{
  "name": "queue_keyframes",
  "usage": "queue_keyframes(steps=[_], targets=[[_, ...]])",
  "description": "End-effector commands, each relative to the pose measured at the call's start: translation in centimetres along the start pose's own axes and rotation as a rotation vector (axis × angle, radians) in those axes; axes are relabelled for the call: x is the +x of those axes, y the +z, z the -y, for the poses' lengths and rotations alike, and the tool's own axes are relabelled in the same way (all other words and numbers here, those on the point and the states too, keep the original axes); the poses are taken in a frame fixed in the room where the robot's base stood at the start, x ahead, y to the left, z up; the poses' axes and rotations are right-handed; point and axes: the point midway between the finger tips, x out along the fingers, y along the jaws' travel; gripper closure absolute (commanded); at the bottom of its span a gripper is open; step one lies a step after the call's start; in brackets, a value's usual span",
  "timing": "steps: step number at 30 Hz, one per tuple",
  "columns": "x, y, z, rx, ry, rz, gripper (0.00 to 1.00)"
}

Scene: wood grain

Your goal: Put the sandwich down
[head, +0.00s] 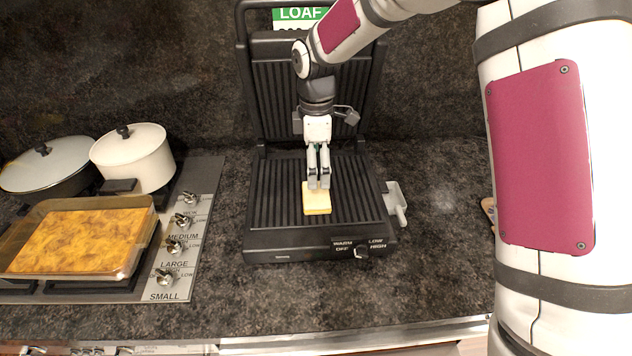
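The sandwich (317,205) is a small pale yellow, bread-like block over the ribbed lower plate of the open black grill press (262,215). It appears to lie flat on the plate, but I cannot tell whether it touches it. My gripper (319,186) points down with its fingertips at the sandwich's far end, hiding that part. The two fingers are close together with a narrow gap. I cannot tell whether they are shut on the sandwich or only resting against it.
The grill lid (268,100) stands raised behind my gripper. A grey drip tray (396,203) juts out at the grill's right. On the left stove are a white pot (135,160), a dark lidded pan (45,170) and a glass dish (80,240). The dark counter (300,290) in front is clear.

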Motion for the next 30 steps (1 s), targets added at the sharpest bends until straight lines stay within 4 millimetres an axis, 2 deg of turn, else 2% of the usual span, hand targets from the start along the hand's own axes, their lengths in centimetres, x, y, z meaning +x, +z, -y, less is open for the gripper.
queue_keyframes(steps=[3, 6, 16, 19, 23, 27, 30], targets=[[-2.0, 0.1, -0.2, 0.002, 0.004, -0.001, 0.01], [-3.1, 0.0, -0.1, 0.002, 0.002, -0.001, 0.01], [-4.3, 0.1, 0.1, 0.007, 0.003, 0.001, 0.01], [-5.5, 0.8, 0.7, 0.051, 0.021, 0.006, 0.01], [-8.8, 2.7, 2.9, 0.19, 0.073, 0.015, 0.01], [-12.8, 5.5, 6.7, 0.406, 0.146, 0.01, 0.01], [-15.0, 7.3, 9.6, 0.568, 0.195, -0.009, 0.01]])
